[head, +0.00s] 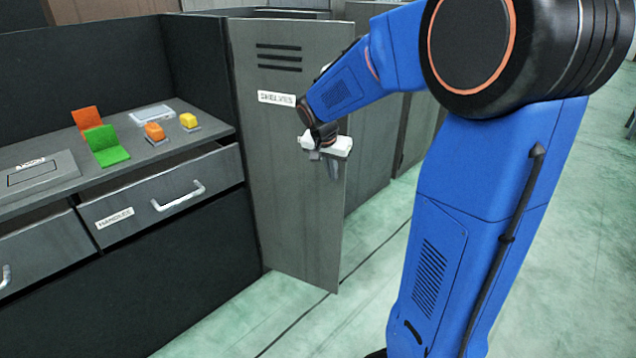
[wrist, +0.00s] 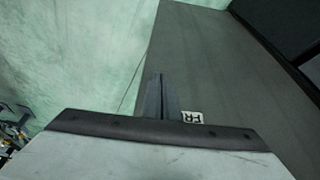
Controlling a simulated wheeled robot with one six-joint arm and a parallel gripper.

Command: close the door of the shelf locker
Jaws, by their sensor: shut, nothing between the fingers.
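The locker door (head: 285,195) is a tall grey panel with dark vent slots near its top and a small white label (head: 277,98). It stands swung out beside the workbench, at an angle to the cabinets behind. My gripper (head: 334,178) is in front of the door near its right edge, with its fingers pointing down. In the wrist view, the shut, empty fingers (wrist: 160,85) lie over the left part of the grey door panel (wrist: 215,60). A small white marking (wrist: 192,117) shows beside them. I cannot tell whether the fingers touch the door.
A workbench (head: 75,195) on the left has drawers with handles (head: 178,196); one drawer looks slightly open. Orange, green and yellow items lie on its top. More grey cabinets (head: 418,130) stand behind the door. Green floor (head: 375,260) is open below and right of the door.

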